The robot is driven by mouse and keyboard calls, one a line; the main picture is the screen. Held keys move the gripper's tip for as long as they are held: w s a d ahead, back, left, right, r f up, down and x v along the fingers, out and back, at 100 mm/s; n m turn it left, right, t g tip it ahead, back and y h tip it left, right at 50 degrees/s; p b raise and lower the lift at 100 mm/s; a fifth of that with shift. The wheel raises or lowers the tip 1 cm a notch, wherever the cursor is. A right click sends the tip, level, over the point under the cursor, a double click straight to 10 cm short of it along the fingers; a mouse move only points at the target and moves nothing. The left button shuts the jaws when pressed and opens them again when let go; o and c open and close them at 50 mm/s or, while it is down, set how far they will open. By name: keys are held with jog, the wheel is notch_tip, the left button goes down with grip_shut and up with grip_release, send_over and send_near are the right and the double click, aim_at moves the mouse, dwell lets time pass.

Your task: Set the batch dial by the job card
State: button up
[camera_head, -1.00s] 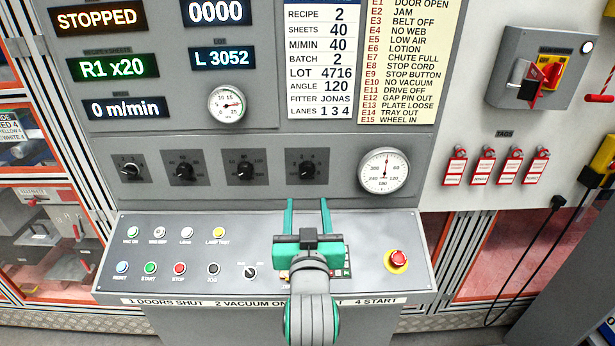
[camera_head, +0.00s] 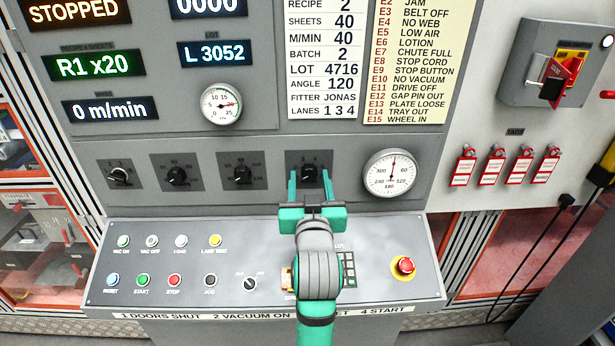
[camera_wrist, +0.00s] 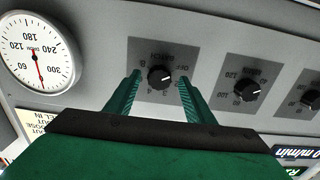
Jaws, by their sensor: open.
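The batch dial (camera_head: 309,172) is a black knob on a dark plate, rightmost of the row on the grey panel. In the wrist view the dial (camera_wrist: 160,77) appears upside down with a "BATCH" label; its white pointer mark shows, but I cannot tell the number it points to. The job card (camera_head: 322,60) reads "BATCH 2". My gripper (camera_head: 309,176) is open and empty, its green fingers either side of the dial in the head view. In the wrist view my gripper (camera_wrist: 159,78) has its fingertips left and right of the knob, apart from it.
Other knobs, such as the one beside it (camera_head: 242,174), sit left in the same row. A round gauge (camera_head: 390,175) is close on the right. Below is a sloped button desk (camera_head: 190,261) with a red stop button (camera_head: 405,265).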

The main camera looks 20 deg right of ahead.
jog(key=shift+w+d, duration=0.1)
jog(key=c, duration=1.1)
jog(key=shift+o, duration=0.2)
jog(key=shift+m, duration=0.3)
jog(key=m, duration=0.4)
jog(key=shift+m, duration=2.4)
jog(key=o, duration=1.1)
jog(key=shift+c, duration=0.2)
